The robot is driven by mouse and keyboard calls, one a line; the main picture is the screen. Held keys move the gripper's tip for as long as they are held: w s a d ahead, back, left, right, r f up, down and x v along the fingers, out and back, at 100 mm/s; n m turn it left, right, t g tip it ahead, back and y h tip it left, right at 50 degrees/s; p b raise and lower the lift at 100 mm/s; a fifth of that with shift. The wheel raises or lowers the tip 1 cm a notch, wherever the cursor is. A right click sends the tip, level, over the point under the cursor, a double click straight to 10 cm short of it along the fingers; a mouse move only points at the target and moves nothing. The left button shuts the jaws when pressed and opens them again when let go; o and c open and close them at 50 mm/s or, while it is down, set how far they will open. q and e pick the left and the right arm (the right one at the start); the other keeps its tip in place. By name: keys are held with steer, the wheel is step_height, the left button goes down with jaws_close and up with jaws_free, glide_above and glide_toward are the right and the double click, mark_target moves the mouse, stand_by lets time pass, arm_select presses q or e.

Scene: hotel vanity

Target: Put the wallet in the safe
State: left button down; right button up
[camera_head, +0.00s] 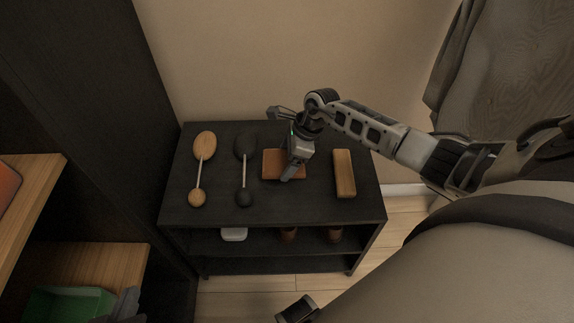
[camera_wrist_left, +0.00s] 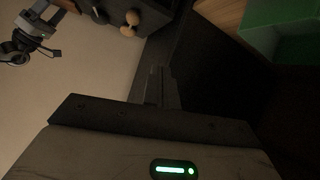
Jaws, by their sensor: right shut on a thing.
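The brown wallet (camera_head: 272,164) lies on the dark top of a low shelf unit in the head view, partly hidden by my right gripper (camera_head: 289,172). My right gripper reaches down from above and is shut on the wallet. My left gripper (camera_head: 124,304) shows at the lower left of the head view beside a green bin; its fingers are dim and their opening is unclear. I cannot make out a safe in these views.
The shelf (camera_head: 330,207) holds small items below. A green bin (camera_head: 70,303) sits in the left cabinet; it also shows in the left wrist view (camera_wrist_left: 288,22).

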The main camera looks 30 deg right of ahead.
mark_target(287, 164)
step_height(287, 164, down, 4)
steer(key=shift+r+b, duration=0.25)
steer(key=shift+b, duration=0.75)
arm_select(q)
steer(key=shift+g, duration=0.4)
steer(key=f, duration=0.3)
steer(key=d+f, duration=0.1)
steer(key=shift+w+f, duration=0.2)
steer(key=shift+w, duration=0.05)
arm_select(e)
steer(key=shift+r, duration=0.1)
arm_select(q)
steer(key=shift+f, duration=0.2)
arm_select(e)
steer(key=o, duration=0.9)
